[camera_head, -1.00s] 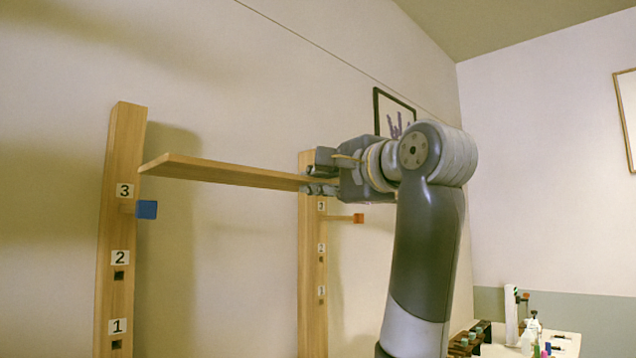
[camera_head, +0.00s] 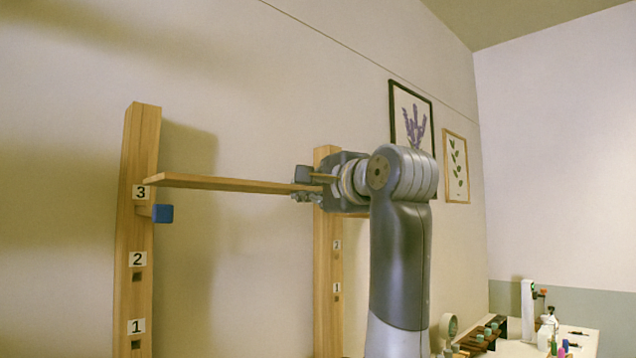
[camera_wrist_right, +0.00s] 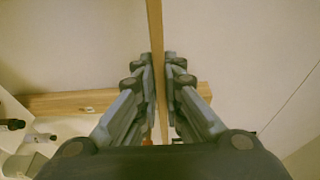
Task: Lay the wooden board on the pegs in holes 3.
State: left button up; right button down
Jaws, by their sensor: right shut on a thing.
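The wooden board (camera_head: 225,184) is a long thin plank held roughly level. My right gripper (camera_head: 308,187) is shut on its right end; in the right wrist view the board (camera_wrist_right: 155,30) runs edge-on between the fingers (camera_wrist_right: 160,75). The left post (camera_head: 138,235) carries labels 1, 2 and 3 and has a blue-ended peg (camera_head: 162,213) in hole 3. The board's left end is near that post, a little above the peg, apart from it. The right post (camera_head: 327,270) stands behind my gripper, which hides its hole 3 and peg in the head view. My left gripper is out of view.
Two framed pictures (camera_head: 411,118) (camera_head: 456,165) hang on the wall behind my right arm. A table with small bottles (camera_head: 550,325) and a dark rack (camera_head: 485,335) stands at the lower right. The wall between the posts is bare.

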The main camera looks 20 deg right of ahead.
jog(key=shift+w+a+r+p, duration=0.1)
jog(key=shift+w+a+p, duration=0.2)
jog(key=shift+w, duration=0.45)
jog(key=shift+w+a+p, duration=0.2)
jog(key=shift+w+p, duration=0.25)
jog(key=shift+w, duration=0.2)
jog(key=shift+w+a+p, duration=0.2)
jog(key=shift+w+p, duration=0.2)
jog(key=shift+w, duration=0.25)
jog(key=shift+w+a+p, duration=0.25)
jog(key=shift+w+p, duration=0.2)
jog(key=shift+w, duration=0.15)
jog(key=shift+w+a+p, duration=0.2)
jog(key=shift+w+p, duration=0.25)
jog(key=shift+w, duration=0.2)
jog(key=shift+w+a+p, duration=0.25)
jog(key=shift+w+p, duration=0.2)
jog(key=shift+w, duration=0.15)
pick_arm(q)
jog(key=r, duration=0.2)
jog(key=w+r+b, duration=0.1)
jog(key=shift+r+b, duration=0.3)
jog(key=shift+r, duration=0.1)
pick_arm(e)
notch_tip(320, 180, down, 2)
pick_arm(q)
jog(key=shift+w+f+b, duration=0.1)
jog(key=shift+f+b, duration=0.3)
pick_arm(e)
jog(key=shift+f, duration=0.6)
